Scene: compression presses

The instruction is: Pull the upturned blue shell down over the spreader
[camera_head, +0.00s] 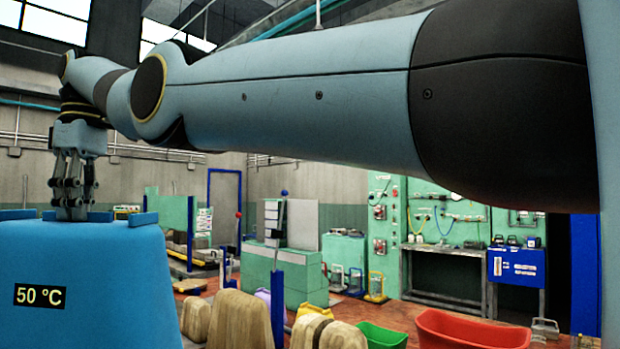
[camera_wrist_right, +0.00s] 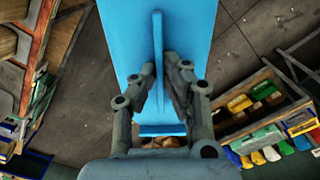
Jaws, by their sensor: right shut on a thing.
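The blue shell (camera_head: 110,265) fills the lower left of the head view, with a black "50 °C" label on its face and small blue tabs along its top edge. My right gripper (camera_head: 72,212) reaches over from the right and points straight down at the shell's top. In the right wrist view, its fingers (camera_wrist_right: 161,66) are shut on a thin blue rib that stands up from the shell (camera_wrist_right: 192,22). I cannot make out the spreader in either view. My left gripper is out of view.
Several tan blocks (camera_head: 240,318) stand right of the shell, with a green bin (camera_head: 382,336) and a red bin (camera_head: 472,330) beyond. A green cabinet (camera_head: 285,275) and a workbench (camera_head: 445,250) are farther back. In the wrist view, a rack of coloured bins (camera_wrist_right: 265,105) lies at right.

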